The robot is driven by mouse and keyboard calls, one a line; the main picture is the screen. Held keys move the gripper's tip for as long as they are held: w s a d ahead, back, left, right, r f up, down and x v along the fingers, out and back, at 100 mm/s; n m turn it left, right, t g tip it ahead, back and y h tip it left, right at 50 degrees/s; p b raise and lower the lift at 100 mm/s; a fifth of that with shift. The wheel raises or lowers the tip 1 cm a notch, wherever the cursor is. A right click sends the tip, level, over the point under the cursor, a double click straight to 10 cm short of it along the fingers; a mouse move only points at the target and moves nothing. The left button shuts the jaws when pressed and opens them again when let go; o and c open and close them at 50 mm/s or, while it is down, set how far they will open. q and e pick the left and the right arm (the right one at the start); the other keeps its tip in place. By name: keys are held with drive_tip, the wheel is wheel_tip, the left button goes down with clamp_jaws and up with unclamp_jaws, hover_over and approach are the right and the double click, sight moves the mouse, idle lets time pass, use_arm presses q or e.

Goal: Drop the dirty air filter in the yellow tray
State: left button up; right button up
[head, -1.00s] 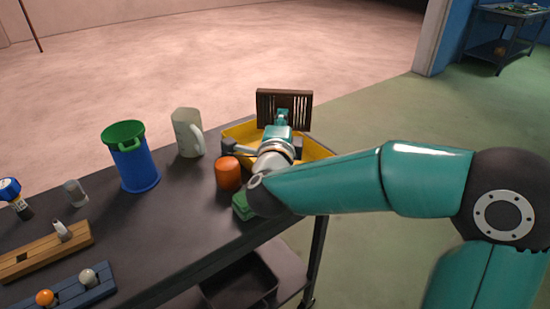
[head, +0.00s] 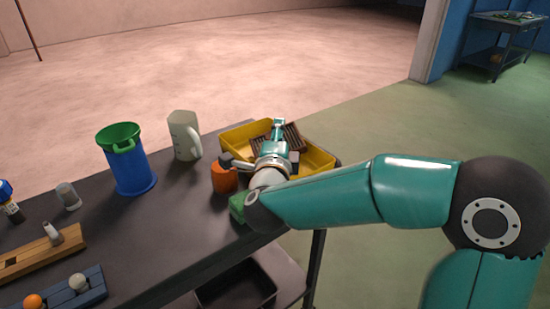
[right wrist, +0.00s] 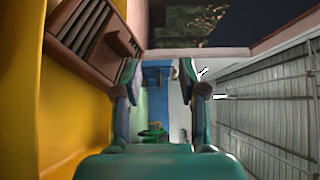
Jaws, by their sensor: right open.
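The dirty air filter (head: 294,139), a brown slatted panel, lies tilted inside the yellow tray (head: 318,158) at the far end of the bench. My right gripper (head: 278,128) is over the tray and partly covers the filter in the head view. In the right wrist view, the fingers (right wrist: 160,95) stand apart with nothing between them. The filter (right wrist: 96,36) shows there at upper left, beside the yellow tray wall (right wrist: 62,110) and clear of the gap between the fingers. My left gripper is out of view.
An orange cylinder (head: 223,179) and a green block (head: 237,208) stand close to my right forearm. A pale jug (head: 184,137) and a blue bin with green rim (head: 131,170) stand further left. Wooden and blue racks sit at the near left.

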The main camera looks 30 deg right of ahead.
drive_tip(key=v, duration=1.2)
idle(0.4)
